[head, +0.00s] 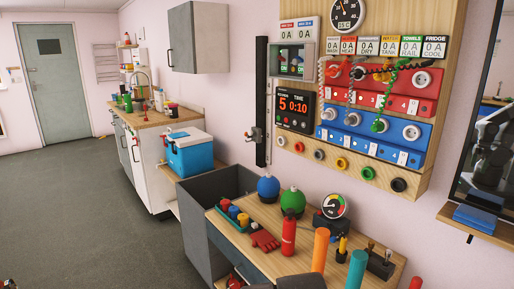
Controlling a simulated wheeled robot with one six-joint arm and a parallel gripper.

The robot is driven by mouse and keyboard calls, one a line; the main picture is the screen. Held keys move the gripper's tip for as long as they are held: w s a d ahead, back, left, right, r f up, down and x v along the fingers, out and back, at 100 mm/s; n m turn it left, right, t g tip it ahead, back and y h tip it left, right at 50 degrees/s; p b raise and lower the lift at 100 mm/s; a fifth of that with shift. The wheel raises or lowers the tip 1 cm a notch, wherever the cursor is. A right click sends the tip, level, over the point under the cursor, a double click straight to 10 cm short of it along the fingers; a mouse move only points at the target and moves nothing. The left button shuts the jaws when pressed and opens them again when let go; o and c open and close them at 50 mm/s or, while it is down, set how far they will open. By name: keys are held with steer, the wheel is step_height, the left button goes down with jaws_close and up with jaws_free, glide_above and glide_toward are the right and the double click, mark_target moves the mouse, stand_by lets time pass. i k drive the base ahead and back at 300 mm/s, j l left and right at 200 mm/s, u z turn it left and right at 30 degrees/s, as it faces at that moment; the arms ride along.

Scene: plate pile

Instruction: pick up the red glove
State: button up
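The red glove (265,240) lies on the wooden top of the workbench (240,232). It is to the left of a red bottle-shaped container (289,232), with a small gap of bare wood between them. Several small cylinders stand to the glove's left and behind it. The glove looks uncovered from this view. I cannot make out my gripper in this view.
Blue (268,189) and green (292,202) round flasks stand behind the glove. An orange cylinder (320,250) and a teal one (356,270) stand to the right.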

mark_target(260, 236)
steer(key=i+j+u, duration=0.25)
steer(key=i, duration=0.35)
steer(key=i+j+u, duration=0.1)
steer(key=i+u, duration=0.2)
steer(key=i, duration=0.35)
